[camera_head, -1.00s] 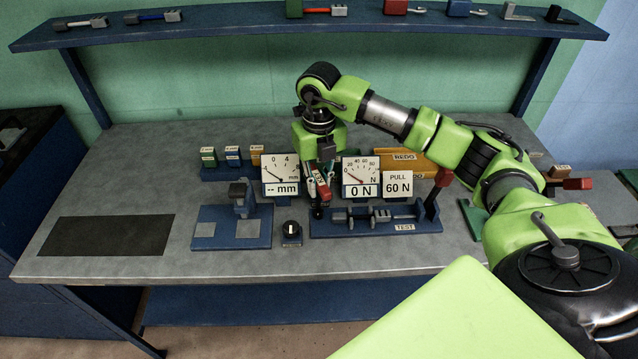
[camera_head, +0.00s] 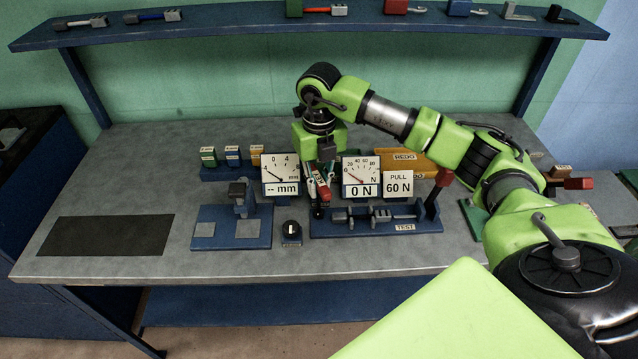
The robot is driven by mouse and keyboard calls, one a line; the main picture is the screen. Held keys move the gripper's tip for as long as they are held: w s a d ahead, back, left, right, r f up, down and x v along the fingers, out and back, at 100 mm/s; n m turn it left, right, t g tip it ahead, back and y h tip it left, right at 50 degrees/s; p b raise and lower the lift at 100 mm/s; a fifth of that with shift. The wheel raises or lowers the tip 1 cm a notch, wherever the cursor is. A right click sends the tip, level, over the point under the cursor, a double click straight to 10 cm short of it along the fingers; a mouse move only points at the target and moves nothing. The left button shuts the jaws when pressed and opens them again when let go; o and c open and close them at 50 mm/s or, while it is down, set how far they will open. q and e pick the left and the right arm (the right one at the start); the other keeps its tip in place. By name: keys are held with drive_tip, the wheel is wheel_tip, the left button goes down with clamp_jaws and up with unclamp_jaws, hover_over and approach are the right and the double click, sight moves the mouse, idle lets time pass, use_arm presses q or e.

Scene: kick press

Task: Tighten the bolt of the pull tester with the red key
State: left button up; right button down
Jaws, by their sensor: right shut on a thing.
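The pull tester (camera_head: 350,230) is a blue base labelled TEST with grey clamps and a lever with a red handle (camera_head: 444,177) at its right end. Its dial (camera_head: 361,170) reads 0 N, and a card (camera_head: 398,190) beside it says PULL 60 N. My right gripper (camera_head: 317,188) points down at the tester's left end, shut on the red key (camera_head: 323,190). The key's dark lower end is close to that end of the base; I cannot tell whether it touches the bolt, which is hidden. My left gripper is not in view.
A gauge (camera_head: 274,168) showing -- mm stands left of the gripper, behind a blue fixture (camera_head: 205,229). A small black knob box (camera_head: 291,233) sits left of the tester. A dark mat (camera_head: 105,236) lies at the left. A shelf (camera_head: 230,22) holds tools above.

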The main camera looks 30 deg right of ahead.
sight(318, 208)
drive_tip(key=shift+f+b, duration=1)
drive_tip(key=shift+f, duration=0.35)
idle(0.4)
drive_tip(key=shift+f+m, duration=0.15)
drive_tip(key=shift+m, duration=0.65)
drive_tip(key=m, duration=0.4)
drive_tip(key=shift+a, duration=0.1)
drive_tip(key=m, duration=1.1)
drive_tip(key=shift+f, duration=0.1)
